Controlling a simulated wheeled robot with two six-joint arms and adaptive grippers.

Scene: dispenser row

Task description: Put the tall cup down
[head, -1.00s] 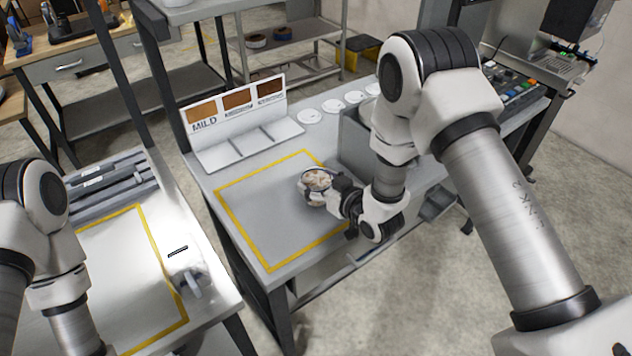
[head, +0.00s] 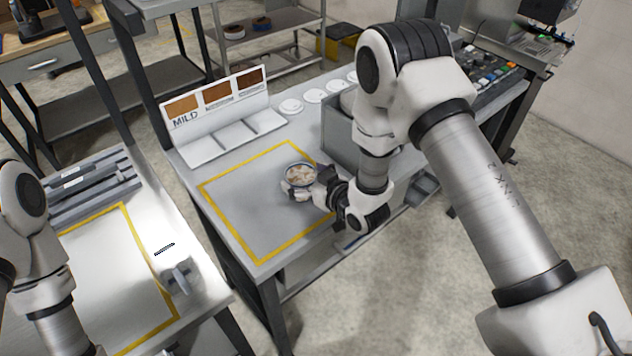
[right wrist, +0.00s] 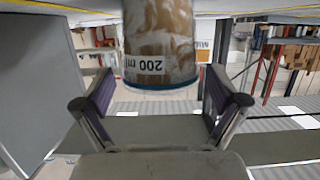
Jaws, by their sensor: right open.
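The tall cup (head: 300,174) is clear, with a brown and whitish filling. It is upright at the right part of the yellow-outlined area on the middle table. In the right wrist view the cup (right wrist: 160,45) appears upside down, with a "200 ml" label. My right gripper (right wrist: 162,98) is open, its two purple-padded fingers on either side of the cup with gaps visible. In the head view my right gripper (head: 303,191) reaches the cup from the right and hides part of its lower side. The cup's base is hidden.
A menu stand (head: 218,108) marked "MILD" with a compartmented tray is behind the yellow outline (head: 228,231). White round lids (head: 291,106) lie along the back. A grey box (head: 340,135) stands right of the cup. The outlined area left of the cup is clear.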

